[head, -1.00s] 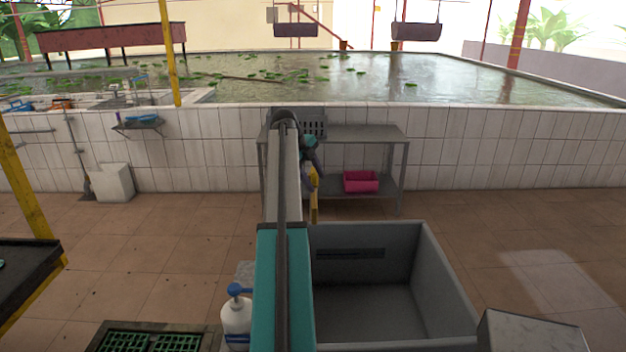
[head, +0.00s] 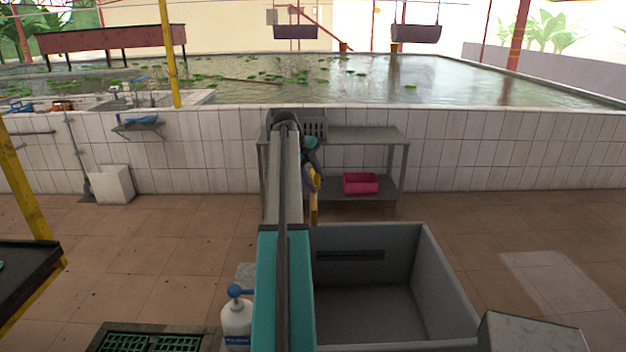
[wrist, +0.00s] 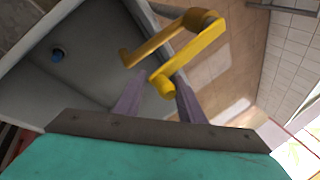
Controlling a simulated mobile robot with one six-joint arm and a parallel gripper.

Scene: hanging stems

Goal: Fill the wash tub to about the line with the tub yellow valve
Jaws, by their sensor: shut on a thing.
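The wash tub (head: 445,285) is a deep grey basin in front of me, right of my arm. A dark strip (head: 350,255) runs along its far inner wall. Its floor looks bare grey, with no water or stream that I can make out. My gripper (wrist: 160,98) is shut on the near end of the yellow handle, a finger either side.
A white bottle with a blue pump (head: 236,318) stands left of my arm. A metal shelf (head: 365,133) with a pink bin (head: 360,184) stands against the tiled pond wall. A green grate (head: 150,343) lies at front left.

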